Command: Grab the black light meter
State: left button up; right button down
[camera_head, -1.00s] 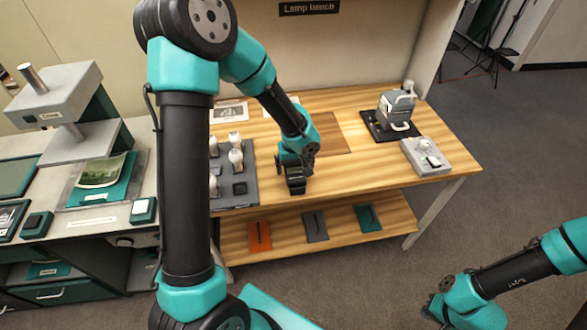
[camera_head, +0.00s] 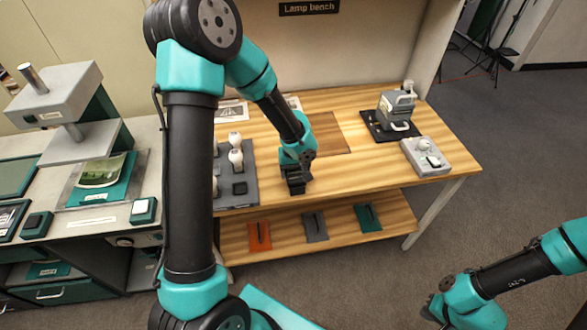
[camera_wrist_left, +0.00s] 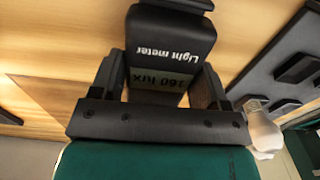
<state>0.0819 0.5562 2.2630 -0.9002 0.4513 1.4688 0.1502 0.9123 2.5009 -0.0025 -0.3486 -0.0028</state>
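The black light meter (camera_wrist_left: 170,40) lies in the middle of the left wrist view, with a white label and a reading on its display. My left gripper (camera_wrist_left: 160,75) has one finger on each side of it. The fingers stand apart, very close to its sides; contact is not clear. In the head view my left gripper (camera_head: 297,180) is at the front edge of the lamp bench (camera_head: 360,180), and the meter is hard to tell from the dark fingers there. My right gripper (camera_head: 436,308) is low at the right, away from the bench, its fingers unclear.
A dark tray (camera_head: 243,200) with white bulbs is just left of my left gripper. A grey device (camera_head: 396,106) on a black mat and a grey box with a knob (camera_head: 426,157) stand at the right. Orange, grey and teal pieces lie on the lower shelf (camera_head: 340,230).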

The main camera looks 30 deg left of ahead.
pick_arm(q)
jog(key=c, duration=0.5)
jog(key=shift+c, duration=0.2)
